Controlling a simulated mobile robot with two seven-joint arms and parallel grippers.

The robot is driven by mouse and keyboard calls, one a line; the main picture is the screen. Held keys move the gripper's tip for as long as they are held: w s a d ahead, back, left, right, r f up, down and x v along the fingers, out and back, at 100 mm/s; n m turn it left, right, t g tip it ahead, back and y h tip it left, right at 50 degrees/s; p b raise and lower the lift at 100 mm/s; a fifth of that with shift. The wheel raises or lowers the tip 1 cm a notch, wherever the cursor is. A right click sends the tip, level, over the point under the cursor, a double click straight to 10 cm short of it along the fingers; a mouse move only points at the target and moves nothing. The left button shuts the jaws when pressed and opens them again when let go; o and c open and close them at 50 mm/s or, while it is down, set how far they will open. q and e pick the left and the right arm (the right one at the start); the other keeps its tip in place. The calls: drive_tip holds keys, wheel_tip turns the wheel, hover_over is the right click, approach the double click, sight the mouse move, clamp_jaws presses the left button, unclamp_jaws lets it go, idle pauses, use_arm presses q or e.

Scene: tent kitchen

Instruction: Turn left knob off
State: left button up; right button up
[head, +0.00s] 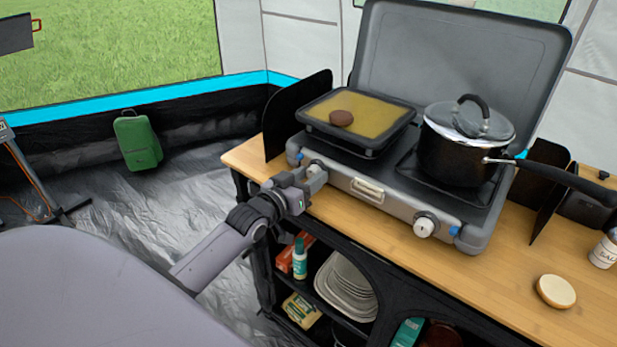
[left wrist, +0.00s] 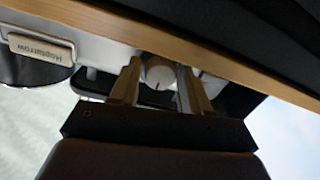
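The left knob (head: 316,168) is a pale round knob on the front left of the grey camping stove (head: 345,185). My left gripper (head: 306,180) is right at this knob. In the left wrist view the knob (left wrist: 159,72) sits between the two fingers of my left gripper (left wrist: 160,85). The fingers are apart, with a narrow gap showing beside the knob, so any contact is hard to tell. The gripper partly hides the knob in the head view. The right knob (head: 425,225) is white and stands clear. My right gripper is not in view.
A griddle (head: 375,113) with a brown patty (head: 341,118) is on the left burner. A lidded black pot (head: 460,150) is on the right burner, its handle reaching right. A bun (head: 556,291) and a salt bottle (head: 605,248) are on the wooden counter (head: 480,285).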

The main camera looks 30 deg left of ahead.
use_arm(q)
drive_tip(key=shift+s, duration=0.1)
drive_tip(key=s, duration=0.7)
drive_tip(key=shift+a+r, duration=0.15)
drive_tip(key=shift+r, duration=0.2)
